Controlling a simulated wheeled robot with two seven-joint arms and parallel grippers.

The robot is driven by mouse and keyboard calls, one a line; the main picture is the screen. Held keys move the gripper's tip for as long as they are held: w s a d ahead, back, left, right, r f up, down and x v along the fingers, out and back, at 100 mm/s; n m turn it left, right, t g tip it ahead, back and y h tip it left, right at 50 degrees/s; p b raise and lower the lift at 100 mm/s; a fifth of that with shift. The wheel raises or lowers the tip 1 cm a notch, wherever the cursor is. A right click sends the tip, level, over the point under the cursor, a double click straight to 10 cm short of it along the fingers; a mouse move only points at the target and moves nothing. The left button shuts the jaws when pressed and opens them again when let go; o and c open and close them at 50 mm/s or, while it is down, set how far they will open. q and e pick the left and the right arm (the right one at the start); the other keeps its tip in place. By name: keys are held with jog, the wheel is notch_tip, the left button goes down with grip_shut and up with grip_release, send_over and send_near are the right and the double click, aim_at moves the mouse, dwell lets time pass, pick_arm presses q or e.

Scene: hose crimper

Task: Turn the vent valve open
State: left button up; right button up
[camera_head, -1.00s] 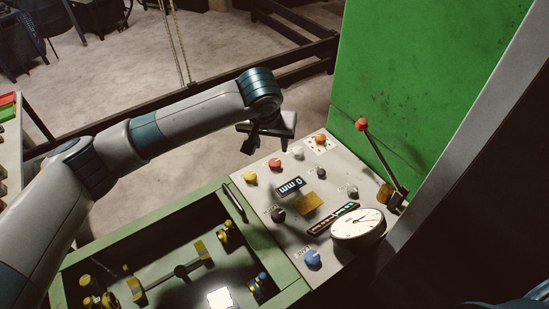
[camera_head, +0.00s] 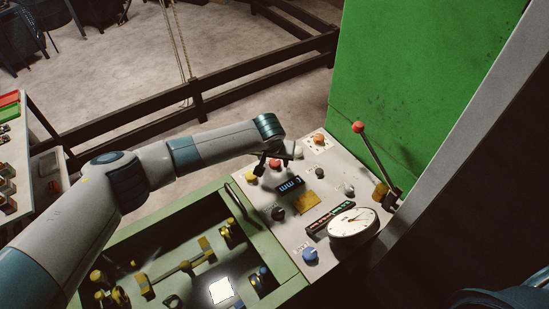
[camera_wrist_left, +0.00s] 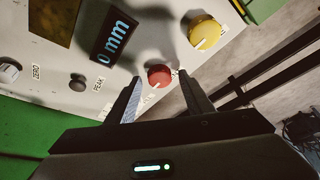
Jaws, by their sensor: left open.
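The grey control panel (camera_head: 325,180) carries several round knobs. A red knob (camera_wrist_left: 159,75) with a pale pointer mark sits between the tips of my open left gripper (camera_wrist_left: 160,72) in the left wrist view. I see no contact with it. A larger yellow knob (camera_wrist_left: 204,32) is to its right, and also shows in the head view (camera_head: 252,176). In the head view the left gripper (camera_head: 273,160) hangs over the panel's far left part, partly covering the red knob. A blue knob (camera_head: 310,255) is at the near edge. I cannot read which knob is the vent valve.
A display (camera_head: 290,186) reads in mm. A round dial gauge (camera_head: 353,222) and a red-tipped lever (camera_head: 358,127) stand at the panel's right. A green wall (camera_head: 420,80) rises behind. A green-framed bay with brass fittings (camera_head: 190,265) lies left.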

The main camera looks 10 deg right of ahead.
pick_arm(q)
jog(key=shift+f, duration=0.15)
jog(key=c, duration=1)
